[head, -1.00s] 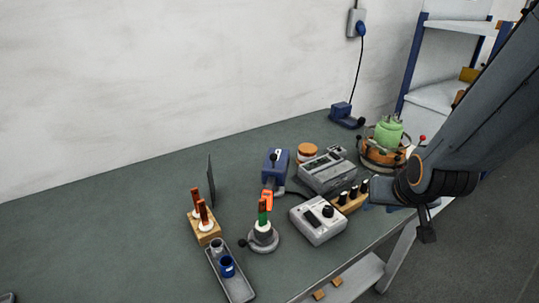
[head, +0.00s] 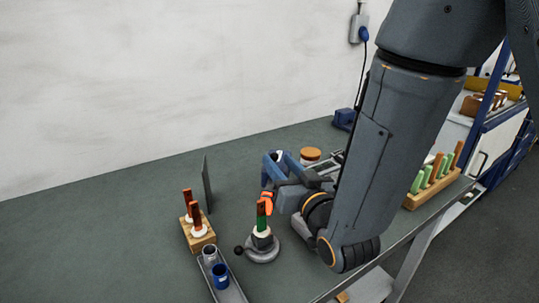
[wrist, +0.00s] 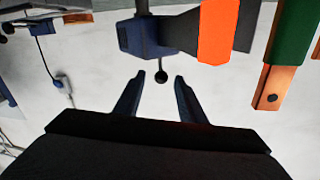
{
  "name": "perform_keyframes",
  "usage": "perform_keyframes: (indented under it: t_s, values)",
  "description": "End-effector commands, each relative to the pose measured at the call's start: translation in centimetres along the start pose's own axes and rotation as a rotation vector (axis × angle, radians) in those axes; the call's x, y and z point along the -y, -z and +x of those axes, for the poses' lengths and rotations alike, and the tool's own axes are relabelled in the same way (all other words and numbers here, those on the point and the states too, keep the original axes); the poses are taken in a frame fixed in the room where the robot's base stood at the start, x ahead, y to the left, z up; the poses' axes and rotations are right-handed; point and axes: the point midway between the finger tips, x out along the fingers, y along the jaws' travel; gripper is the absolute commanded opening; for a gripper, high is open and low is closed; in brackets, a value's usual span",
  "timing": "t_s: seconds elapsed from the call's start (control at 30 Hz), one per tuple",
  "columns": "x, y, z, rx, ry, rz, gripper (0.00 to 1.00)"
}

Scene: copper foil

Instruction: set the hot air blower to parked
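The hot air blower, a blue body (head: 271,166) with an orange nozzle part (head: 267,202), stands mid-table in the head view, partly covered by my arm. In the wrist view its blue body (wrist: 140,40) and orange part (wrist: 216,32) are at the top. A stem with a black ball knob (wrist: 161,77) reaches from the body. My gripper (wrist: 160,84) is open and empty, one blue finger on each side of the knob's line. The knob is at the fingertips, with gaps showing on both sides. In the head view my gripper is at the blower's right.
A green and copper piece (head: 261,214) stands on a round base (head: 262,253) close to the nozzle. A wooden block (head: 198,241) with copper pieces and a tray (head: 234,291) with cups are at left. The back-left table is bare.

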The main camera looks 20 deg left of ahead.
Motion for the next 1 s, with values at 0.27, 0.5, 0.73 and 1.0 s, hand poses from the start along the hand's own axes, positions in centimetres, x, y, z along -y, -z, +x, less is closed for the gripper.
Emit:
perform_keyframes:
  t_s: [0.27, 0.5, 0.73, 1.0]
  values:
    - [0.3, 0.1, 3.7, 0.0, 0.004, 0.0, 0.37]
    - [0.3, 0.1, 6.7, 0.001, 0.003, 0.0, 0.37]
    - [0.2, 0.0, 7.6, 0.001, 0.002, 0.0, 0.37]
    - [0.1, 0.0, 7.5, 0.001, 0.001, 0.0, 0.2]
